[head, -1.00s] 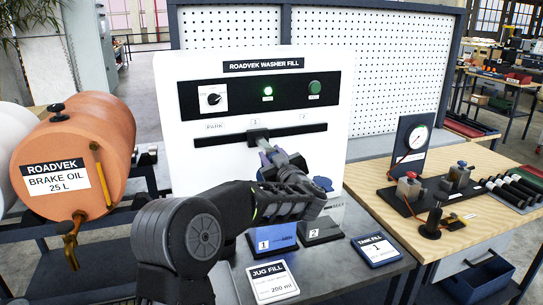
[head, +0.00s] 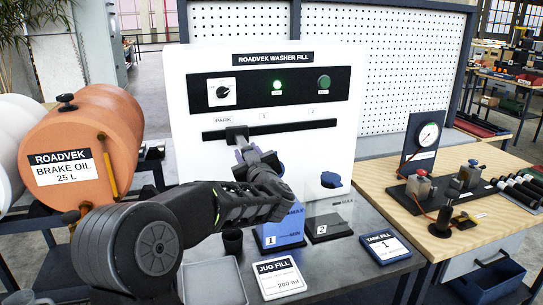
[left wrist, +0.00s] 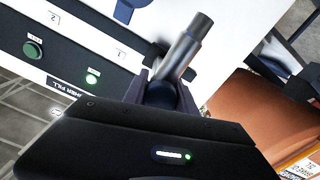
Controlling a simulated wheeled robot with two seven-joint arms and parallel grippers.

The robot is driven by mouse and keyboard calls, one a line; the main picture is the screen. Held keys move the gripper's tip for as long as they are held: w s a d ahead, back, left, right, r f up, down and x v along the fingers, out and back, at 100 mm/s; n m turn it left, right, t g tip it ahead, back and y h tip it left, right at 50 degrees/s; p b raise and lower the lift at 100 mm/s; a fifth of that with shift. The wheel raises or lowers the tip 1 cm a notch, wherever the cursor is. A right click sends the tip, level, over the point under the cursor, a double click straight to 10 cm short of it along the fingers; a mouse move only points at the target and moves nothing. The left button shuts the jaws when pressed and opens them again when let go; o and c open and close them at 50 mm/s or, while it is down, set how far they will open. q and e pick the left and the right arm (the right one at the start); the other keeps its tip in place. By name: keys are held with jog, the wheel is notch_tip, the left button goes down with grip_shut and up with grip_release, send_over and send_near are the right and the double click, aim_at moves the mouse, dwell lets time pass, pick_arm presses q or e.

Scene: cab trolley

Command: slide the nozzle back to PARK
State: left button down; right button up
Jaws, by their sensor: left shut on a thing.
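The washer fill panel (head: 182,110) stands upright with a dark horizontal slot (head: 300,126) under the labels PARK (head: 222,120), 1 (head: 264,115) and 2 (head: 311,110). The nozzle's carriage (head: 237,132) sits at the slot's left part, a little right of PARK and left of 1. My left gripper (head: 246,157) is shut on the nozzle just below the slot. The left wrist view shows the nozzle's metal tube (left wrist: 186,45) between the fingers (left wrist: 160,92). My arm hides part of the nozzle in the head view. My right gripper is not in view.
A green lamp (head: 277,86) is lit.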

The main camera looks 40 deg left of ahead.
pick_arm(q)
jog(key=s+a, duration=0.2)
jog(key=s, duration=0.1)
jog(key=shift+s+a, duration=0.1)
jog(key=shift+a, duration=0.1)
jog(key=c, duration=1.4)
grip_release()
jog(key=shift+s, duration=0.1)
jog(key=o, duration=0.3)
jog(key=shift+s+a, duration=0.1)
jog(key=shift+o, duration=0.5)
